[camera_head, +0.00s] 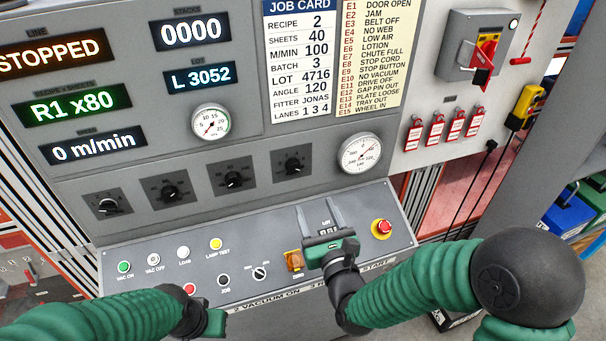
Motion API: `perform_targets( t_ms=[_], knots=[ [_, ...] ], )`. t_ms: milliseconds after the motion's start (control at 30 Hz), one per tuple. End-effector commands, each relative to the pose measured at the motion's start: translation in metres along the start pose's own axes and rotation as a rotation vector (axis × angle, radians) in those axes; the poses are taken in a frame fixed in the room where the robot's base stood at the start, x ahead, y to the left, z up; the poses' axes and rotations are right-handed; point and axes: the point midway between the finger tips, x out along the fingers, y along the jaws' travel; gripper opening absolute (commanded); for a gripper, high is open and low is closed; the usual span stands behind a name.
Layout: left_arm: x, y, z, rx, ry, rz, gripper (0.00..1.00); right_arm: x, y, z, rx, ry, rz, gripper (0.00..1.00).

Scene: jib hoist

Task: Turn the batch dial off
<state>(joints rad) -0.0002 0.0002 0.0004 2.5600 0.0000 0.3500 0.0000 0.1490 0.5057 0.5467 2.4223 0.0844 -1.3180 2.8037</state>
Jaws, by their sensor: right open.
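A row of black dials sits on the grey panel: a far left dial (107,205), a second dial (170,192), a third dial (233,179) and a right dial (293,165). Their labels are too small to read, so I cannot tell which one is the batch dial. My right gripper (318,206) is open and empty over the sloped button console, below and right of the right dial and apart from it. My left gripper (216,322) is at the bottom edge, below the console; its fingers are not clear.
The console (135,250) carries several buttons, a small selector (260,272) and a red stop button (382,228). Two gauges, lit displays and a job card (300,60) are above. A red and yellow switch (484,60) and red tags hang at right. Space before the dials is clear.

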Motion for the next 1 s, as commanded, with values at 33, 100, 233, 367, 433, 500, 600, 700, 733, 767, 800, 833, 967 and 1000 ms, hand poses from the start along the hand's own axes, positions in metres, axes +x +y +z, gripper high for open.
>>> perform_targets(
  t_ms=[33, 100, 233, 367, 433, 500, 600, 700, 733, 767, 800, 833, 967, 1000],
  knots=[
    [-0.006, 0.0, -0.001, 0.0, 0.0, 0.0, 0.0, 0.014, 0.003, 0.003, 0.001, 0.0, 0.002, 0.56],
    [-0.01, 0.0, -0.002, 0.0, 0.0, 0.0, 0.0, 0.033, 0.004, 0.003, -0.001, 0.001, 0.003, 0.56],
    [-0.018, 0.0, -0.004, 0.0, 0.0, 0.0, 0.0, 0.067, 0.005, 0.004, -0.003, 0.001, 0.003, 0.56],
    [-0.026, 0.0, -0.006, -0.001, 0.0, 0.0, 0.0, 0.098, 0.004, 0.004, -0.004, 0.0, 0.003, 0.56],
    [-0.029, 0.0, -0.007, -0.001, 0.0, 0.0, 0.0, 0.112, 0.003, 0.003, -0.005, 0.0, 0.003, 0.56],
    [-0.032, 0.0, -0.007, -0.001, 0.0, 0.0, 0.0, 0.123, 0.003, 0.003, -0.004, 0.001, 0.003, 0.56],
    [-0.033, 0.0, -0.008, -0.001, 0.0, 0.0, 0.0, 0.132, 0.001, 0.001, -0.003, 0.001, 0.003, 0.56],
    [-0.033, 0.0, -0.008, 0.0, 0.0, 0.0, 0.0, 0.135, 0.001, 0.001, -0.003, 0.001, 0.003, 0.56],
    [-0.033, 0.0, -0.008, 0.0, 0.0, 0.0, 0.0, 0.135, 0.001, 0.001, -0.003, 0.001, 0.003, 0.56],
    [-0.033, 0.0, -0.008, 0.0, 0.0, 0.0, 0.0, 0.136, 0.002, 0.0, -0.004, 0.001, 0.003, 0.56],
    [-0.033, 0.0, -0.008, 0.0, 0.0, 0.0, 0.0, 0.136, 0.002, 0.0, -0.004, 0.001, 0.003, 0.56],
    [-0.033, 0.0, -0.008, 0.0, 0.0, 0.0, 0.0, 0.136, 0.003, 0.001, -0.005, 0.001, 0.002, 0.56],
    [-0.033, 0.0, -0.008, 0.0, 0.0, 0.0, 0.0, 0.136, 0.003, 0.001, -0.005, 0.001, 0.003, 0.47],
    [-0.033, 0.0, -0.008, 0.0, 0.0, 0.0, 0.0, 0.136, 0.003, 0.001, -0.005, 0.001, 0.003, 0.42]
  ],
)
